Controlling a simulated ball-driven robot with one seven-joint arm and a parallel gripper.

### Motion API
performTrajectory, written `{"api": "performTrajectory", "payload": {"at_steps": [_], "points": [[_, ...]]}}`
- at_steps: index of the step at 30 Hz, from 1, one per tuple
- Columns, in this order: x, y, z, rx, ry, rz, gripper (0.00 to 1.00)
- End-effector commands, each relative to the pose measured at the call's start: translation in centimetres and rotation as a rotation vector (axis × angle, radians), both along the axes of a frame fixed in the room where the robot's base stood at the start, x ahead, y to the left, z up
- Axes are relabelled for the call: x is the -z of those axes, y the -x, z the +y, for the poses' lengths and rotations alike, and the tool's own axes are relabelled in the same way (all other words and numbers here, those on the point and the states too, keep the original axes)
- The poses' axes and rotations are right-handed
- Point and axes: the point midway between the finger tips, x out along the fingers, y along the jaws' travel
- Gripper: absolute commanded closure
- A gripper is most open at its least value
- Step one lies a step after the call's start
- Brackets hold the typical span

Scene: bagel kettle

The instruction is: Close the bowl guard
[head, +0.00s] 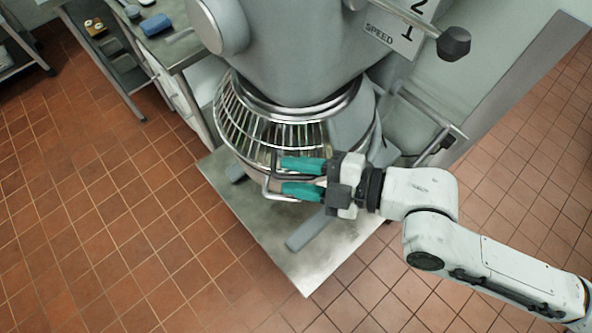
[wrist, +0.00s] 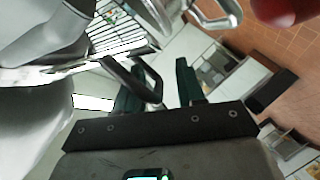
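The wire bowl guard (head: 245,125) belongs to the big grey mixer and sits above the steel bowl, on the left and front side in the head view. Its bars also show at the top of the wrist view (wrist: 113,38). A thin bent handle (head: 267,188) hangs from its front. My gripper (head: 284,177) has its two teal fingers beside this handle, one above the other, with a gap between them. The wrist view shows the fingers (wrist: 160,85) apart, with a bent grey bar close to the left one. Whether the handle lies between the fingers is unclear.
The mixer body (head: 300,45) stands above the bowl on a metal base plate (head: 305,270). A dark-knobbed lever (head: 454,43) sticks out at upper right. A side bar (head: 445,135) is right of the bowl. A worktable (head: 160,20) is at upper left. Tiled floor lies open at lower left.

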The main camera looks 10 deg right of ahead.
Motion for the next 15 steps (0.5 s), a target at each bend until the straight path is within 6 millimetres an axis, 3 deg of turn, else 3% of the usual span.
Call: {"api": "performTrajectory", "payload": {"at_steps": [15], "points": [[-0.18, -0.15, -0.07, 0.003, -0.001, -0.006, 0.63]]}}
